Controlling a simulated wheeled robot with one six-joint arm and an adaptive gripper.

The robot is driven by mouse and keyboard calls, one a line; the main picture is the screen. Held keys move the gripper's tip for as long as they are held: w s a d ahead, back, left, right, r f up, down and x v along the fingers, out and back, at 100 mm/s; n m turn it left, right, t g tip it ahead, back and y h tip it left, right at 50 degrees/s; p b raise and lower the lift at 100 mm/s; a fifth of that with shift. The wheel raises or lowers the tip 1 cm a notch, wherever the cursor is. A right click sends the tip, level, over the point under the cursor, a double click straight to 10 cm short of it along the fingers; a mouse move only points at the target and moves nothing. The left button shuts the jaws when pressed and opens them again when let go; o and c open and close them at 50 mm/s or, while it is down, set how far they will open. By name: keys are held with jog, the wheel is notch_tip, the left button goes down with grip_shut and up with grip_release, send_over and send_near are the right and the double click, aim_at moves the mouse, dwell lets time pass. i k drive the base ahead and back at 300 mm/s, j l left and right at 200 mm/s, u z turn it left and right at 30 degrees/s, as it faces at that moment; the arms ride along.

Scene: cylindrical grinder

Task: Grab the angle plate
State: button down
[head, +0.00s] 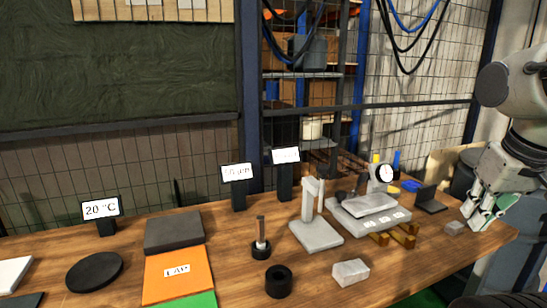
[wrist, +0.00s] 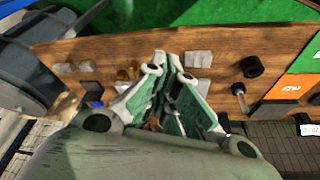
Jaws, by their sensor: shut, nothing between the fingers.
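The angle plate seems to be the dark L-shaped piece (head: 431,200) with one upright face, on the right part of the wooden bench in the head view. In the wrist view a dark flat shape (wrist: 90,84) left of my fingers looks like the same piece. My gripper (head: 480,222) hangs over the bench's right end, to the right of the dark piece and apart from it. In the wrist view my gripper (wrist: 160,60) points over the bench with its fingers drawn together. It is shut and empty.
Brass-coloured blocks (head: 405,235), a grey plate with a dial gauge (head: 386,173) and a grey stand (head: 316,234) stand to the left. A white block (head: 350,272) lies near the front.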

aim_at(425, 200)
jog(key=i+l, duration=0.15)
jog(key=l, duration=0.35)
jog(key=i+l+u, duration=0.1)
jog(key=l, duration=0.35)
jog(key=i+l, duration=0.15)
jog(key=l, duration=0.35)
jog(key=i+l+u, duration=0.1)
jog(key=l, duration=0.4)
jog(key=i+l, duration=0.1)
jog(key=l, duration=0.4)
jog(key=i+l+u, duration=0.1)
jog(key=l, duration=0.4)
